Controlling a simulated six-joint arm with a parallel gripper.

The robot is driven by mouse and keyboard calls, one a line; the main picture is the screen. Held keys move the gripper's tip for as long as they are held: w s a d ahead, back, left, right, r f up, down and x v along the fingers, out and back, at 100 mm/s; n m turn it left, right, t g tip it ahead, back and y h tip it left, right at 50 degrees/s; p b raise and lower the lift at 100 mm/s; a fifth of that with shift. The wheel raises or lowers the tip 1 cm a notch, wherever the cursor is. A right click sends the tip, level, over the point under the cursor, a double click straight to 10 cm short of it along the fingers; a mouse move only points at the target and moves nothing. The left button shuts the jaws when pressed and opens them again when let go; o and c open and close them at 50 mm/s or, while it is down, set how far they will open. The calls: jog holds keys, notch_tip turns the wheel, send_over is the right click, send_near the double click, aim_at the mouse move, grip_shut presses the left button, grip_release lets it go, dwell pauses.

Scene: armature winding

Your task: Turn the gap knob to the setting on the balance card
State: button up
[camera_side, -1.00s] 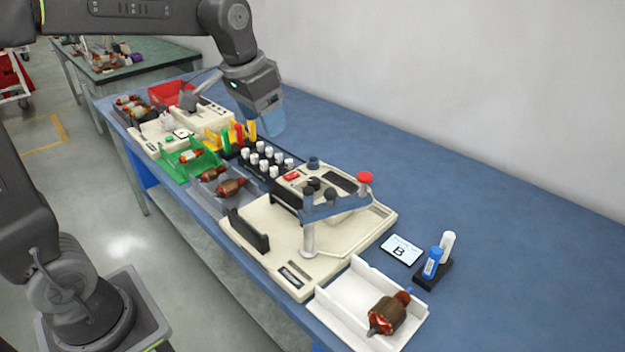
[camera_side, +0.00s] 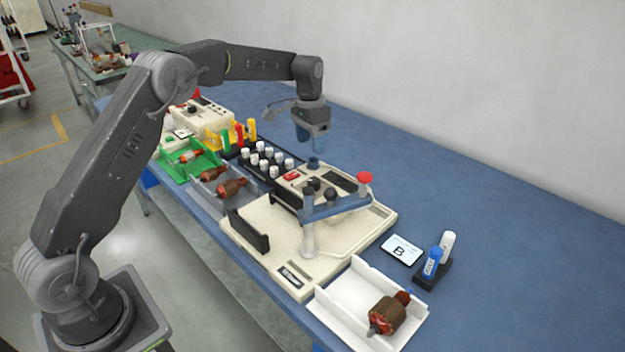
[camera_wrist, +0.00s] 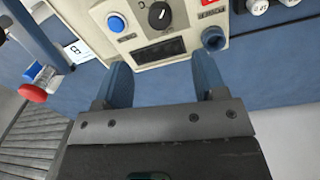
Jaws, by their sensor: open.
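The knob (camera_wrist: 160,14), black with a white pointer line, sits on the cream machine's panel at the top of the wrist view, with a letter D printed to its left. I cannot read its full scale. In the side view a dark round knob (camera_side: 313,184) shows on the same machine, partly crowded by posts. The white card (camera_side: 402,250) marked B lies on the table right of the machine; it also shows at the left of the wrist view (camera_wrist: 78,52). My gripper (camera_side: 309,138) is open and empty, above the table behind the machine; its blue fingers (camera_wrist: 163,78) are apart from the knob.
On the panel are a blue button (camera_wrist: 116,22), a dark display (camera_wrist: 160,48) and a blue-grey post (camera_wrist: 213,38). A red-topped lever (camera_side: 365,178) stands up at the machine's right. White-capped spools (camera_side: 265,160) stand left of it. The table's back right is clear.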

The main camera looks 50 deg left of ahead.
aim_at(313, 180)
jog(key=f, duration=1.2)
jog(key=shift+d, duration=0.35)
jog(key=shift+c, duration=0.5)
jog(key=c, duration=0.8)
jog(key=shift+c, duration=0.2)
jog(key=shift+r+n, duration=0.1)
jog(key=shift+n, duration=0.3)
jog(key=n, duration=0.3)
jog(key=shift+d+n, duration=0.1)
jog(key=shift+n, duration=0.2)
jog(key=n, duration=0.4)
jog(key=shift+t, duration=0.3)
jog(key=shift+n, duration=0.3)
